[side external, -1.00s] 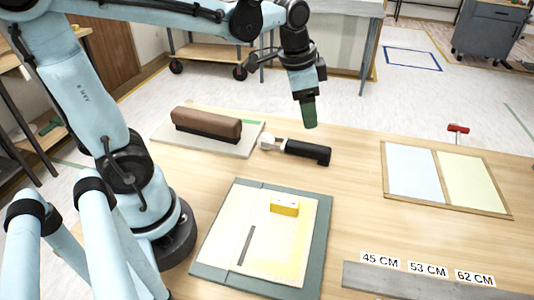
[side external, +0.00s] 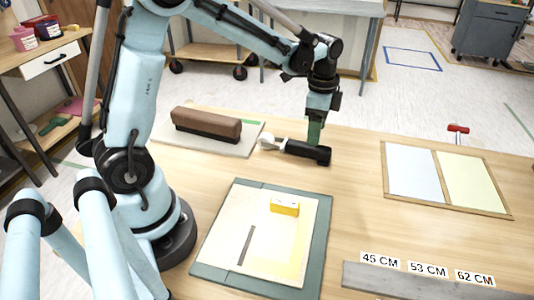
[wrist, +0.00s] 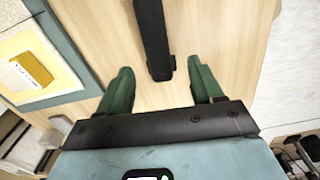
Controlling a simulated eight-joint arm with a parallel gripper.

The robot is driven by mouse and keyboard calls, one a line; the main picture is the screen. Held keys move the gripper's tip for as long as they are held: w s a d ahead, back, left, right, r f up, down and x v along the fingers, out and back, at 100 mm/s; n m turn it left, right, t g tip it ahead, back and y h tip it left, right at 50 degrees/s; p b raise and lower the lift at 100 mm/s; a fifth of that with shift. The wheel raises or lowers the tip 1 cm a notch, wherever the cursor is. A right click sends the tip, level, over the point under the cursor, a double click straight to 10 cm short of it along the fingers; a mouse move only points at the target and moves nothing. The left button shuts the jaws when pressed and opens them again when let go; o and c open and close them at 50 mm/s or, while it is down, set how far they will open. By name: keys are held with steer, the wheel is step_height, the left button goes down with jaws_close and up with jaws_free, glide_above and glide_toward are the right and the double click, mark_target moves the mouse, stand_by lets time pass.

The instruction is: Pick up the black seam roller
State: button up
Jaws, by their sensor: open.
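The black seam roller (side external: 305,151) lies on the wooden table, its black handle to the right and its pale roller head to the left, near the brown brush's board. My gripper (side external: 314,140) is just above and behind the handle in the side view, its green fingers pointing down. In the wrist view the black handle (wrist: 153,40) runs up from between the two green fingers of my gripper (wrist: 160,88), which are spread apart with clear space on both sides. The roller head is out of the wrist view.
A brown block-like brush (side external: 206,124) sits on a pale board (side external: 170,138) to the left. A green mat (side external: 322,240) with a cream sheet and a yellow block (side external: 284,207) lies in front. A framed panel (side external: 391,185) and a grey ruler strip (side external: 420,284) are at the right.

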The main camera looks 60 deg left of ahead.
mark_target(313, 148)
steer(key=shift+s+f, duration=0.2)
steer(key=shift+f, duration=2.95)
steer(key=shift+f, duration=0.2)
steer(key=shift+c, duration=0.5)
steer(key=c, duration=1)
